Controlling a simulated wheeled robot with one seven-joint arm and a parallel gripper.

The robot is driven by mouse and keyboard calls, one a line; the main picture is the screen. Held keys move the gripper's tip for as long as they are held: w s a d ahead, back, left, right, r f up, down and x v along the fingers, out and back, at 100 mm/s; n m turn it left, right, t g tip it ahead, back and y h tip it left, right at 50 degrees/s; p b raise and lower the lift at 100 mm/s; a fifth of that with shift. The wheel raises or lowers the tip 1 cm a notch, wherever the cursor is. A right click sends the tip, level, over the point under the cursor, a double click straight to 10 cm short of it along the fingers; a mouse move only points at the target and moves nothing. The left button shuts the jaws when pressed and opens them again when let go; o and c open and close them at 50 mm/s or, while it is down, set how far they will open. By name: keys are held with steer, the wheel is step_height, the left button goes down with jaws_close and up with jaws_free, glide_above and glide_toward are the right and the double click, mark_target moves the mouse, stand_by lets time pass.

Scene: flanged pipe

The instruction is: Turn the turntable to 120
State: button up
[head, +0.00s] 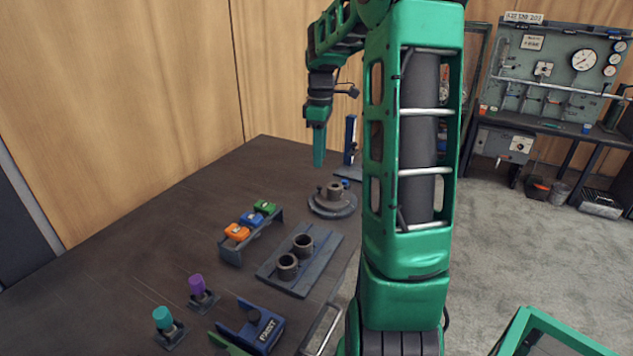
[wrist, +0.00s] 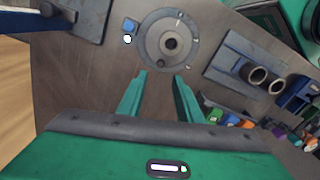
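The turntable (head: 333,203) is a round grey disc on the dark table, with a hollow pipe piece standing at its centre. In the wrist view the turntable (wrist: 169,47) shows from above, with pale marks near its rim and a dark knob on its near side. My gripper (head: 319,163) points down above the table, up and left of the turntable in the head view. In the wrist view my gripper's fingers (wrist: 159,78) are apart with nothing between them, just short of the turntable. The numbers on the turntable are too small to read.
A blue block with a white button (wrist: 128,31) sits beside the turntable. A plate with two pipe sockets (head: 300,260), a rack of coloured blocks (head: 250,228) and a blue upright stand (head: 350,140) are nearby. The table's left part is clear.

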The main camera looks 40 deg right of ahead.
mark_target(319, 186)
step_height(319, 186, down, 9)
steer(key=shift+f, duration=0.1)
stand_by(0.3)
jaws_close()
